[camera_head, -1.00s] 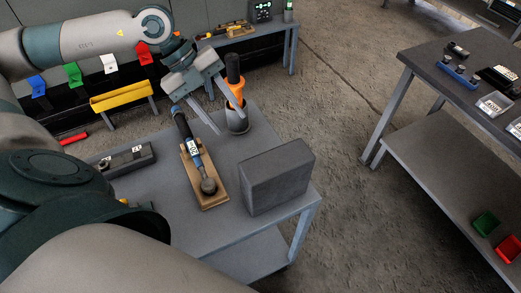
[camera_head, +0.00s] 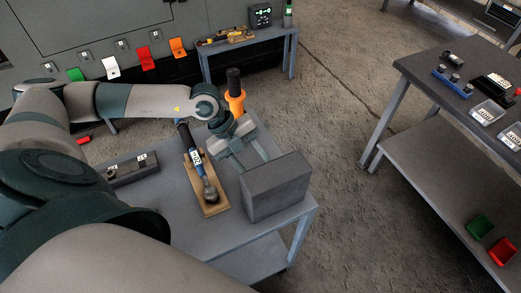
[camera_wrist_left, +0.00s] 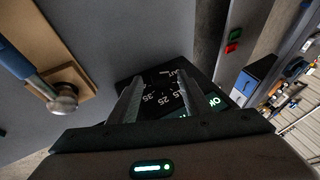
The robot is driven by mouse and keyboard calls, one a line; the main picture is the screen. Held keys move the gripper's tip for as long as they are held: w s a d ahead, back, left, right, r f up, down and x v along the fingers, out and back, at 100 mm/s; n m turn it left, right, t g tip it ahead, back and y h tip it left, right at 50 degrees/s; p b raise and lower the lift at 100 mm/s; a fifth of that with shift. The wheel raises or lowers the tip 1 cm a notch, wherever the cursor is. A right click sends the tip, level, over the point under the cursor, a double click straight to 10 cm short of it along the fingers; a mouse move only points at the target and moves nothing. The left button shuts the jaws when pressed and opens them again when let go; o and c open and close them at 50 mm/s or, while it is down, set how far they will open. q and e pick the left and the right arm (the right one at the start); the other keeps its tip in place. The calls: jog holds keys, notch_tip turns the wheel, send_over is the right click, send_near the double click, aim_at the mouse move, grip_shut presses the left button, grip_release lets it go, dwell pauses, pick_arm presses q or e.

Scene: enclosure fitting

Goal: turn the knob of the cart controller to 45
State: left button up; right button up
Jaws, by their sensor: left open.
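The cart controller appears to be the dark grey box (camera_head: 278,186) at the right end of the cart top; its dial face is turned away in the head view. In the left wrist view the dark dial panel (camera_wrist_left: 160,88) shows white marks, among them 15, 25 and 35, and green lettering. My left gripper (camera_head: 250,160) is open just behind the box. In the left wrist view its two fingers (camera_wrist_left: 160,98) reach over the dial panel, one on each side of the numbers. The knob and its pointer cannot be made out. My right gripper is not in view.
A wooden board (camera_head: 214,208) with a blue-handled tool (camera_head: 197,160) lies left of the box. An orange tool with a black handle (camera_head: 234,90) stands behind my arm. A dark block (camera_head: 130,170) lies further left. A side table (camera_head: 440,100) stands apart at right.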

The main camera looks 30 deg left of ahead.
pick_arm(q)
jog(key=shift+x, duration=1.15)
jog(key=c, duration=1)
jog(key=shift+c, duration=0.2)
